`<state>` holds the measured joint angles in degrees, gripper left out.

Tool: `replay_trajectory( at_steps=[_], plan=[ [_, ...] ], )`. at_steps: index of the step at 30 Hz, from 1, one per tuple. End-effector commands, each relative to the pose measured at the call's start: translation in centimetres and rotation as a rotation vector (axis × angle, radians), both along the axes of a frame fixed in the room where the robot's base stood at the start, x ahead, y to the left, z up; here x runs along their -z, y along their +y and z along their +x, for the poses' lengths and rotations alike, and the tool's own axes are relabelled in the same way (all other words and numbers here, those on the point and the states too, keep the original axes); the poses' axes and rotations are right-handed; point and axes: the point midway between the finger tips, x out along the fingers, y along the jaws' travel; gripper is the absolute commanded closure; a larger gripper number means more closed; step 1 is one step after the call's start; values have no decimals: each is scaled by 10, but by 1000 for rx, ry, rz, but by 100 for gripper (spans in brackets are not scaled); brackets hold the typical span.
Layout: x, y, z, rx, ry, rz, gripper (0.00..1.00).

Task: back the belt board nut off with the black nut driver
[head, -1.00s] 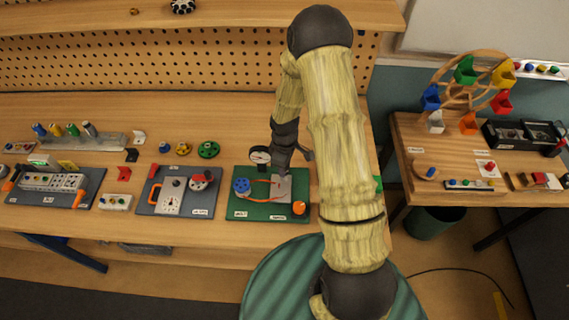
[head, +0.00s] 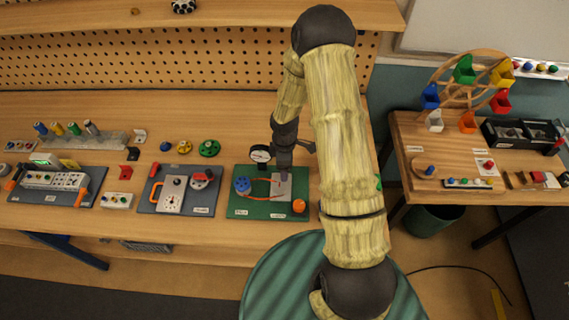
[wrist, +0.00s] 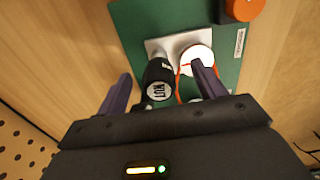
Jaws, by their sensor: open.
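The green belt board (head: 240,208) lies on the bench, with a blue pulley (head: 242,185), an orange belt (head: 262,181) and a grey plate (head: 284,193). In the wrist view, the black nut driver (wrist: 158,80), its end cap marked NUT, stands by the pale plate (wrist: 160,46). My gripper (wrist: 160,70) is open above the board, a finger on either side of the driver; the left finger is clearly apart from it. The right finger overlaps a white disc (wrist: 196,56) beside the orange belt. The nut cannot be made out. In the head view, my gripper (head: 283,166) hides the driver.
A dial gauge (head: 260,153) stands at the board's back edge. An orange knob (head: 299,206) sits at its front right corner. A board with a white timer panel (head: 172,194) lies to the left.

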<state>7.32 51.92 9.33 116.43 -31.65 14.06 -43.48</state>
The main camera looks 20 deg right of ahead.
Motion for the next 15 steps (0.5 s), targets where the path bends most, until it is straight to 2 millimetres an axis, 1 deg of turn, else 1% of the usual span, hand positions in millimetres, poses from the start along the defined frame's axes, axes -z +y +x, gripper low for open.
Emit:
replay_trajectory(
  at_steps=[5, 15],
  plan=[
    [-3, 0, 0, 0, 0, 0, 31],
    [-20, 0, 0, 1, 0, 0, 31]
  ],
)
